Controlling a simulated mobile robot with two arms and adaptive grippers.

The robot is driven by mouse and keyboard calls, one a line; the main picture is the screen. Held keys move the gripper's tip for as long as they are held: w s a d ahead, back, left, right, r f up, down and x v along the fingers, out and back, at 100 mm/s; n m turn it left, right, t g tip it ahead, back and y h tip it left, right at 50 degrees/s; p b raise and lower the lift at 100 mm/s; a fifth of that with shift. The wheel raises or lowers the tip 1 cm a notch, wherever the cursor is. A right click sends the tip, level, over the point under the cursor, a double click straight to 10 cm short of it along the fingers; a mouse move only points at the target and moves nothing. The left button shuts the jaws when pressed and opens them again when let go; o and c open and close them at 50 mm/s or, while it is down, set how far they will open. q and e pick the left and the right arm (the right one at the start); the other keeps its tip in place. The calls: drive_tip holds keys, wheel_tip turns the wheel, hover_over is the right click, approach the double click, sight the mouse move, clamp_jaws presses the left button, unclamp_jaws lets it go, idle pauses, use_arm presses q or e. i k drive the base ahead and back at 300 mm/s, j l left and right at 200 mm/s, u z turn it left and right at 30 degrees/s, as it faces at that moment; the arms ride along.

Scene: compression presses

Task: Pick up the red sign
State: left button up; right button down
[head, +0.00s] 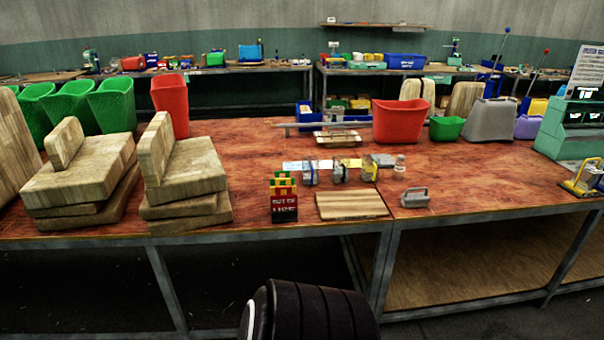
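The red sign (284,203) stands near the front edge of the wooden-topped workbench, about the middle of the picture. Its dark red front carries pale lettering, and stacked red, yellow and green pieces show at its top. It stands just left of a light wooden board and does not look held by anything. Neither of my grippers is in view.
The wooden board (352,205) lies right of the sign, and a grey metal block (414,197) sits farther right. Small jars (340,172) stand behind. Stacked wooden blocks (183,170) fill the left. Red bins (400,122) stand farther back. Bare bench top lies left of the sign.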

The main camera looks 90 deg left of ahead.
sight(288, 201)
drive_tip(key=u, duration=2.9)
